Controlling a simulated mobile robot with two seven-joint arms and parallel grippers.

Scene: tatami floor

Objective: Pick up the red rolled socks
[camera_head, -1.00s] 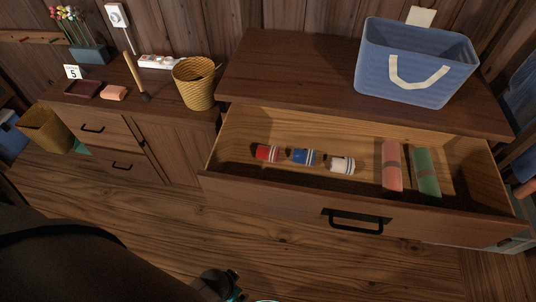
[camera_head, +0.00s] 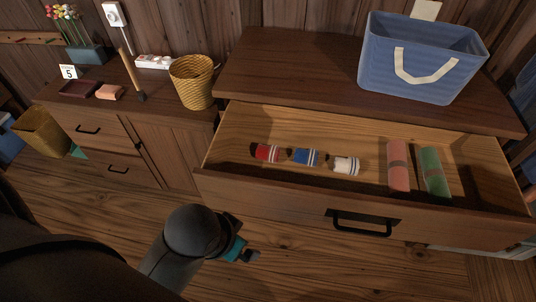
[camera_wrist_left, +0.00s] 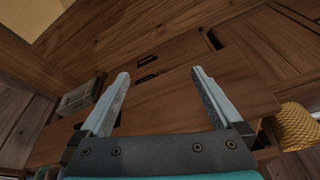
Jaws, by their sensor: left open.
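The red rolled socks (camera_head: 267,152), with white stripes at one end, lie at the left of the open drawer (camera_head: 300,190). A blue rolled pair (camera_head: 306,157) and a white rolled pair (camera_head: 345,165) lie to their right. My left gripper (camera_head: 250,255) is in front of and below the drawer, apart from the socks. In the left wrist view its two fingers (camera_wrist_left: 158,88) are spread with nothing between them. The socks do not show in the left wrist view. My right gripper is not in view.
A pink roll (camera_head: 397,166) and a green roll (camera_head: 435,173) lie at the drawer's right. The drawer front has a black handle (camera_head: 362,222). A blue basket (camera_head: 420,60) stands on the dresser top. A wicker basket (camera_head: 193,83) stands on the lower cabinet at left.

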